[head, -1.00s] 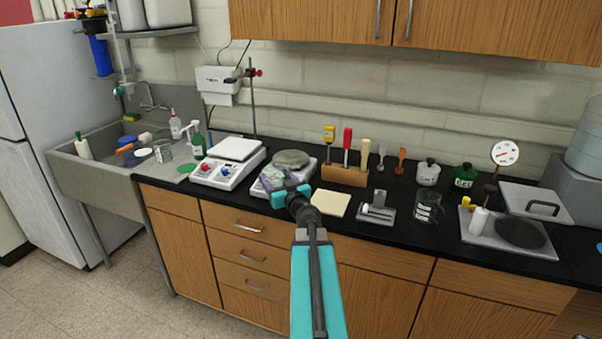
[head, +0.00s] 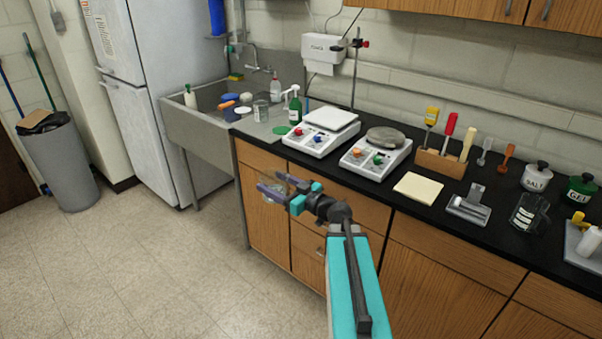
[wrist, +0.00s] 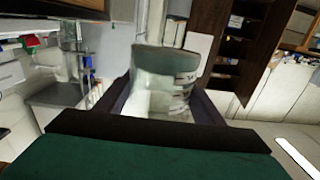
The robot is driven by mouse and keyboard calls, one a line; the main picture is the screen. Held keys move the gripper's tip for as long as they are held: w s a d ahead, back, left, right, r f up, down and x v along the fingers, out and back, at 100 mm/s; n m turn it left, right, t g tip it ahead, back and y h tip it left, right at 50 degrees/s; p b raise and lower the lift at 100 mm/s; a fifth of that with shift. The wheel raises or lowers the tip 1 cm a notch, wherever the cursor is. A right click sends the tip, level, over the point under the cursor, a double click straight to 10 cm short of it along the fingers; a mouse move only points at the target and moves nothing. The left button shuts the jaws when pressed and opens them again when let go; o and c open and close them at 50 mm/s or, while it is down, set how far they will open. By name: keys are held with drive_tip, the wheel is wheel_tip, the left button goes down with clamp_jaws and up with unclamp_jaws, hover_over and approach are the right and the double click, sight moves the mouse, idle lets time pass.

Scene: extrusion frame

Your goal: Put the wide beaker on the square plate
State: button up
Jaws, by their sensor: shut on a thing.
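My gripper (head: 278,187) is shut on a clear glass beaker (head: 273,189), which I take to be the wide beaker. It is held in front of the counter, over the floor side, left of my arm. In the wrist view the beaker (wrist: 165,85) fills the space between the two dark fingers and shows pale markings. The white square plate (head: 332,118) is the top of the left hotplate unit on the black counter. It is bare, and lies behind and to the right of the gripper.
A second unit with a round grey plate (head: 386,137) stands right of the first. A tool block (head: 440,162), a cream pad (head: 418,187) and a labelled glass beaker (head: 528,214) stand farther right. The sink (head: 215,105) is at left. The floor before the counter is clear.

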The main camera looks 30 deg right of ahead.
drive_tip(key=s+a+f+n+g+y, duration=0.1)
drive_tip(key=a+n+g+y, duration=0.1)
drive_tip(key=a, duration=0.5)
drive_tip(key=s+a+f+n+g+y+b, duration=0.1)
drive_tip(key=s+a+f+n+g+y, duration=0.1)
drive_tip(key=a, duration=0.6)
drive_tip(key=s+a+f+n+g+y, duration=0.1)
drive_tip(key=s+a+n+g+y, duration=0.1)
drive_tip(key=a, duration=0.5)
drive_tip(key=n+y, duration=0.1)
drive_tip(key=y, duration=0.1)
drive_tip(key=shift+a+f+g+y, duration=0.3)
drive_tip(key=shift+f, duration=0.05)
drive_tip(key=shift+s, duration=0.2)
